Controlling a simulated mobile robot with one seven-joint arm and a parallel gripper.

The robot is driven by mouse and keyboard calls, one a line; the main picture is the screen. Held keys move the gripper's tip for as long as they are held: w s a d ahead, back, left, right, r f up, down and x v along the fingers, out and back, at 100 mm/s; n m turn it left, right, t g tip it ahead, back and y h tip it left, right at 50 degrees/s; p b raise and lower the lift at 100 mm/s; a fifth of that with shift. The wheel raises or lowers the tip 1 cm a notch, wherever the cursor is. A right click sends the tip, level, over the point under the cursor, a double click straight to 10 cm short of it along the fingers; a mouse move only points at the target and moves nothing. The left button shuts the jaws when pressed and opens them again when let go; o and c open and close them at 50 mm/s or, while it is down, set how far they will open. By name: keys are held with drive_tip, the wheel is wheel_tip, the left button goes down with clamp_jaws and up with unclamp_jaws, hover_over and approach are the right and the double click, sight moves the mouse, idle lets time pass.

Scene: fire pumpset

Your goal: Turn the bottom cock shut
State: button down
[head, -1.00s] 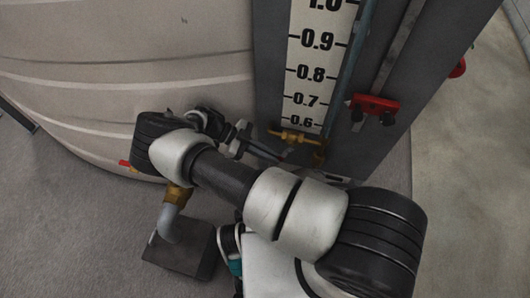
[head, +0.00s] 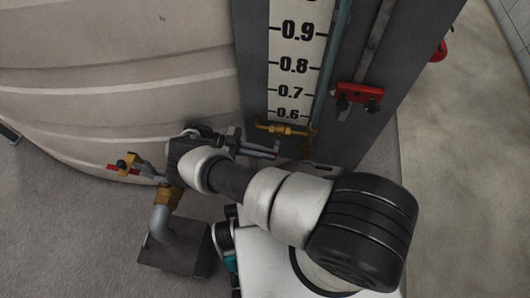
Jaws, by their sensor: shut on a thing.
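The bottom cock (head: 284,130) is a small brass fitting at the foot of the sight tube, just below the 0.6 mark of the white scale (head: 292,75). My gripper (head: 274,149) reaches in from the left, just below the brass body, with its fingers pointing right. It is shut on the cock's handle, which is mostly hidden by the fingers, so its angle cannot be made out.
A beige ribbed tank (head: 110,70) stands at left. A brass valve (head: 127,164) with a red handle sits at its foot, close to my wrist. A grey pipe (head: 163,224) enters a dark box (head: 180,255) on the floor. A red clamp-like part (head: 358,97) is on the grey panel.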

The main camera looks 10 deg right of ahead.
drive_tip(key=shift+d, duration=0.1)
drive_tip(key=c, duration=1.9)
unclamp_jaws()
wheel_tip(320, 180, up, 10)
drive_tip(key=p, duration=0.3)
drive_tip(key=shift+p, duration=0.3)
drive_tip(key=shift+c, duration=0.4)
